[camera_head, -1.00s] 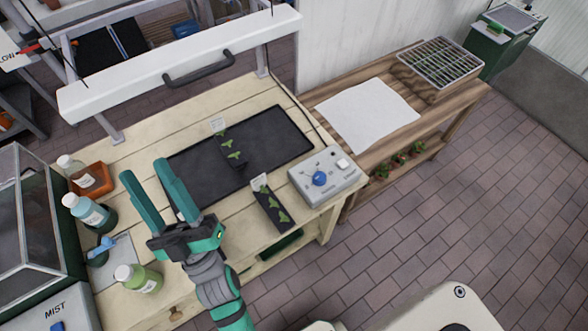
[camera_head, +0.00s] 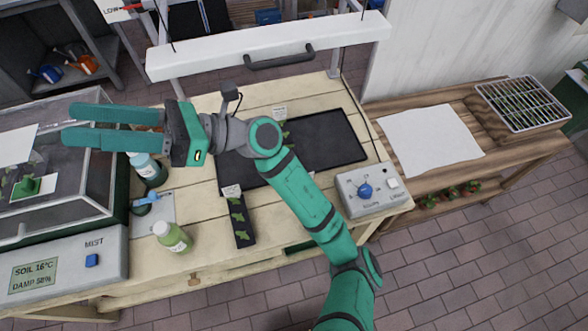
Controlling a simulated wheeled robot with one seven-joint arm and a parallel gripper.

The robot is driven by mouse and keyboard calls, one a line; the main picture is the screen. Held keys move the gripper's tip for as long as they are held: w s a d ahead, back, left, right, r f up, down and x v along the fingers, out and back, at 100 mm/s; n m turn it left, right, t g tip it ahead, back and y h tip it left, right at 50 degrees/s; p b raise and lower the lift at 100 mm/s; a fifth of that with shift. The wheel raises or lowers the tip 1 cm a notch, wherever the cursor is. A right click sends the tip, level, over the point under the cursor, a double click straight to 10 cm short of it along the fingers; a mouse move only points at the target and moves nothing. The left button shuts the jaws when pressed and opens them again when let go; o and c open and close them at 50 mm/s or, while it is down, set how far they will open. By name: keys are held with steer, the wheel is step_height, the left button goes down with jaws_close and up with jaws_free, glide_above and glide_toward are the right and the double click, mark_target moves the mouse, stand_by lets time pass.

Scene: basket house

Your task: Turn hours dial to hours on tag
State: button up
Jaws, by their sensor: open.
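Markings ring the knob, too small to read. One small white tag (camera_head: 231,191) stands at the end of a dark seedling strip (camera_head: 240,217). Another white tag (camera_head: 280,113) stands at the back of the black mat. Their writing is too small to read. My gripper (camera_head: 68,125) is open and empty, its fingers pointing left above the glass-sided box, far from the dial. My arm hides part of the black mat.
A glass propagator (camera_head: 60,251) with a MIST button is at left. Bottles, including a green one (camera_head: 172,237), stand near it. A white lamp bar with a handle (camera_head: 280,50) spans above the black mat (camera_head: 335,140). A wooden bench with white paper (camera_head: 430,140) is at right.

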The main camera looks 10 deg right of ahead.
step_height(320, 180, down, 6)
steer(key=w+f+n+t+h, duration=0.1)
steer(key=w+n+h, duration=0.1)
steer(key=h, duration=0.3)
steer(key=m+t+h, duration=0.1)
steer(key=t+h, duration=0.1)
steer(key=h, duration=1.7)
glide_toward(367, 189)
step_height(367, 189, down, 8)
steer(key=shift+w+d+f, duration=0.1)
steer(key=shift+f, duration=0.05)
steer(key=c, duration=1.1)
steer(key=shift+o, duration=0.2)
